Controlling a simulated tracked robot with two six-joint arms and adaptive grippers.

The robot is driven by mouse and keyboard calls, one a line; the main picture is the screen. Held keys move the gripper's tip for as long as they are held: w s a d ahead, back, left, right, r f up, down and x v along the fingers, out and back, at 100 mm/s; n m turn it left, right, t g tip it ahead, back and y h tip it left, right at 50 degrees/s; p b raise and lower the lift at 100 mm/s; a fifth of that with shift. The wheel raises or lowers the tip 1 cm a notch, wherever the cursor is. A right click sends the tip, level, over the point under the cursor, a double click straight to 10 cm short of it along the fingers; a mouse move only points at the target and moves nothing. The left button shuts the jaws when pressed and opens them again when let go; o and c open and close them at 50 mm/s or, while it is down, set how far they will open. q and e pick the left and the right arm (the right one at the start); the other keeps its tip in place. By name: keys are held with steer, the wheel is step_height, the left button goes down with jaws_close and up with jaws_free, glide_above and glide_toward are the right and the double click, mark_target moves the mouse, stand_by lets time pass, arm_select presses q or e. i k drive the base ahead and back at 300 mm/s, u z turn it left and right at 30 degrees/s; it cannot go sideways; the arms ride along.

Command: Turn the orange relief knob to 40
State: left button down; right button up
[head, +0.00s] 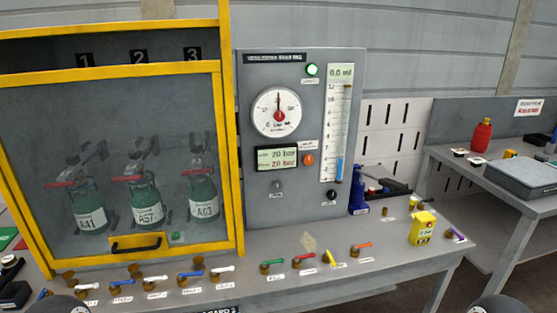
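An orange knob (309,159) sits on the grey test panel (345,210), to the right of a small display (277,158). The display has two lines that seem to read 20 bar each, the lower one in red; the digits are small. Above it is a round white dial gauge (276,112) with its needle pointing up. Neither of my grippers shows; only dark rounded parts, probably of my arms, reach into the bottom edge at left and right.
A yellow-framed cabinet (232,150) with a clear front stands left of the panel, holding three green cylinders. Several coloured-lever valves (303,259) line the bench front. A yellow device (422,229) stands at right. The space before the panel is open.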

mark_target(308, 159)
steer(key=z, duration=0.2)
steer(key=i, duration=0.85)
steer(key=u, duration=0.1)
